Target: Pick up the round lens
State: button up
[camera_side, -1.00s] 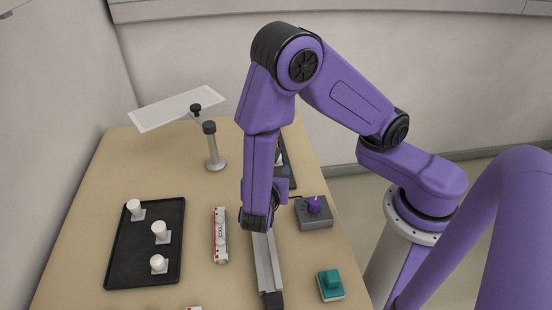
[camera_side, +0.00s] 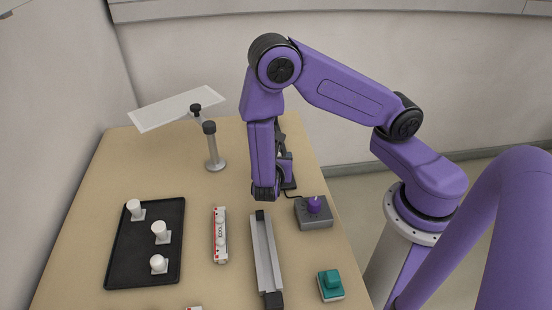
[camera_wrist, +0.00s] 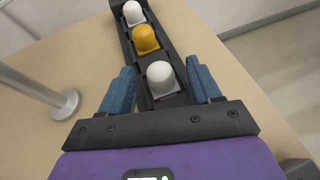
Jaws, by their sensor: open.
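A dark narrow rack (camera_wrist: 119,38) holds a white domed piece (camera_wrist: 160,76) nearest me, a yellow one (camera_wrist: 145,40) in the middle and another white one (camera_wrist: 133,13) at the far end. I cannot tell for sure which is the round lens; the nearest white piece has a rounded top. My gripper (camera_wrist: 160,66) is open, its blue fingers apart on either side of the nearest white piece, with nothing held. In the side view my arm hides most of the rack and the gripper's fingers.
A lamp-like stand (camera_side: 214,150) with a flat pale panel (camera_side: 178,108) rises at the back. A black tray (camera_side: 122,268) with white pieces is at left. A red-and-white box (camera_side: 220,235), a metal rail (camera_side: 265,250), a joystick box (camera_side: 314,213) and a teal button (camera_side: 330,285) lie around.

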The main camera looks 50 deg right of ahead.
jog(key=shift+c, duration=0.3)
jog(key=c, duration=1.1)
jog(key=shift+o, duration=0.2)
jog(key=shift+r, duration=0.1)
jog(key=shift+r, duration=0.45)
jog(key=s+r, duration=1.1)
jog(key=s, duration=0.3)
jog(key=shift+r, duration=0.4)
